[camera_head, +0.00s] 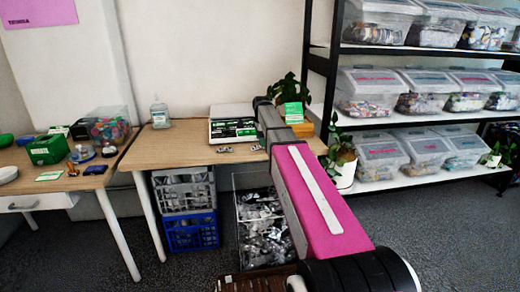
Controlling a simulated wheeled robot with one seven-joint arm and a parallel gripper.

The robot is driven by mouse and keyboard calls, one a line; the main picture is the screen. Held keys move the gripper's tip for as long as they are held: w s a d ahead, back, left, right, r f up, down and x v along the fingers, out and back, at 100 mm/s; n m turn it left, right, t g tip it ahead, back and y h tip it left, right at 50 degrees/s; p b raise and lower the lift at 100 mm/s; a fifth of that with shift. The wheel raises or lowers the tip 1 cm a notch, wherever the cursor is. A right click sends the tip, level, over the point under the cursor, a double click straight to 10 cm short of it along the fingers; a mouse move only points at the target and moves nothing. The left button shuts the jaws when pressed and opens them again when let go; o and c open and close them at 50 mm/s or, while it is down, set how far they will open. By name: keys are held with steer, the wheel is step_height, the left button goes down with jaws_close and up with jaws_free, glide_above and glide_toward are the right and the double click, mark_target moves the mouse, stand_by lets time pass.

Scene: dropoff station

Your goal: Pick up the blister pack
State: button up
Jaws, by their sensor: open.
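A small silvery flat item (225,149), probably the blister pack, lies near the front edge of the right wooden table (185,150). A second similar silvery piece (255,148) lies just right of it, close to my arm. Both are too small to tell in detail. My arm reaches from the lower right toward the table's right part and covers some of it. My gripper is not visible; the arm's far end hides whatever is beyond it.
A white tray with green packs (232,112) stands behind the silvery pieces. A pump bottle (160,115) stands at the back left. Crates (191,232) and a wire basket (243,260) stand below. A shelf of bins (378,184) is right. The table's left part is clear.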

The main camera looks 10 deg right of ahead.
steer(key=shift+f, duration=1.5)
steer(key=c, duration=1)
steer(key=shift+c, duration=0.2)
steer(key=shift+r, duration=0.15)
